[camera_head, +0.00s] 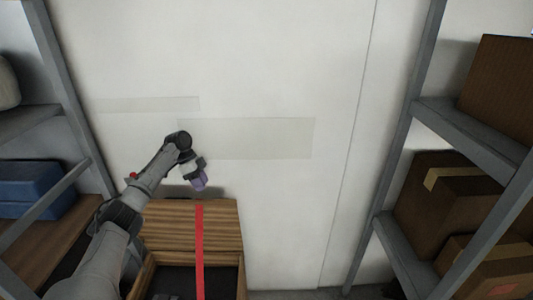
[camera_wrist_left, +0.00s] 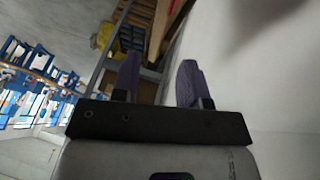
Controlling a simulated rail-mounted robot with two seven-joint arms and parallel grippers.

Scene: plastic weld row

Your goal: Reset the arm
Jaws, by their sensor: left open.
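My left arm comes in from the lower left in the head view. Its gripper (camera_head: 199,181) hangs in front of the white wall, above a wooden crate. In the left wrist view the two purple-grey fingers of the left gripper (camera_wrist_left: 158,84) stand apart with nothing between them. My right arm and right gripper do not show in either view.
A wooden crate (camera_head: 190,241) with a red strip (camera_head: 199,250) stands below the left gripper. A shelf with a blue box (camera_head: 30,188) is at the left. A shelf with brown cardboard boxes (camera_head: 436,205) is at the right. The white wall (camera_head: 270,60) fills the middle.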

